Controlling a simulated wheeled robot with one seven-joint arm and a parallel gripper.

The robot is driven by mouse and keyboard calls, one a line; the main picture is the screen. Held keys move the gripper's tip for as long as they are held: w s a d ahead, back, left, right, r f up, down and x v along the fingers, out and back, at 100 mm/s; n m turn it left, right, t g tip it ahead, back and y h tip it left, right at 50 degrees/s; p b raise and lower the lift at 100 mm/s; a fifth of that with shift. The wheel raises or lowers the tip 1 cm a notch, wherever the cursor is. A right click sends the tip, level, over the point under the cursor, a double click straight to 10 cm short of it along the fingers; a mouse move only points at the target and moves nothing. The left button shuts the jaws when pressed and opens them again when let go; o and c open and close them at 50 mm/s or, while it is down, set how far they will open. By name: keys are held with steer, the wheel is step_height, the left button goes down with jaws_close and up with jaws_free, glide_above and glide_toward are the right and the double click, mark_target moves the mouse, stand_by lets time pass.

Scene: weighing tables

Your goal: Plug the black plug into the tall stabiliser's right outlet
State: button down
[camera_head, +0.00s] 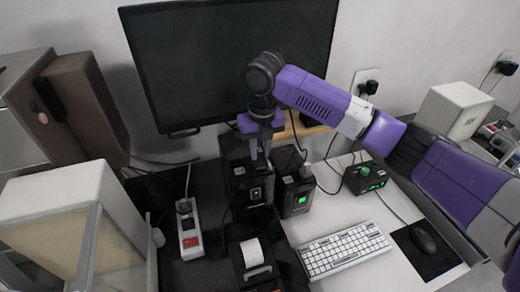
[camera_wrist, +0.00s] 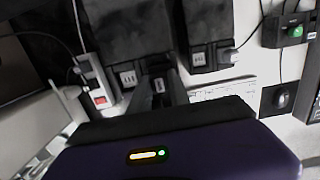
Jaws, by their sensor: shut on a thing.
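My gripper (camera_head: 259,158) points down over the top of the dark stabiliser (camera_head: 253,191) with a pale display. I take this one for the tall stabiliser. The gripper is shut on the black plug, which is dark and mostly hidden between the fingers. In the wrist view my gripper (camera_wrist: 159,86) shows at the middle, its fingers close together. The right outlet is hidden by the gripper, and I cannot tell whether the plug touches it.
A second dark stabiliser (camera_head: 297,197) with a green display stands close on the right. A white power strip (camera_head: 190,232) lies left. A receipt printer (camera_head: 252,262) and keyboard (camera_head: 343,250) are in front. A monitor (camera_head: 225,62) stands behind. Loose cables run around.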

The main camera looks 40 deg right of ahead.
mark_target(260, 150)
steer(key=shift+f+b, duration=0.3)
steer(key=shift+f, duration=0.25)
steer(key=c, duration=1.1)
jaws_free()
steer(key=shift+c, duration=0.2)
steer(key=o, duration=0.6)
steer(key=shift+c, duration=0.2)
steer(key=shift+r, duration=0.15)
steer(key=shift+s+a+r+p, duration=0.1)
steer(key=shift+r+p, duration=0.9)
steer(key=shift+r, duration=0.25)
steer(key=shift+s+r+p, duration=0.1)
steer(key=shift+r+p, duration=0.85)
steer(key=shift+r, duration=0.3)
steer(key=shift+s+r+p, duration=0.15)
steer(key=shift+r+p, duration=0.15)
steer(key=shift+r, duration=0.8)
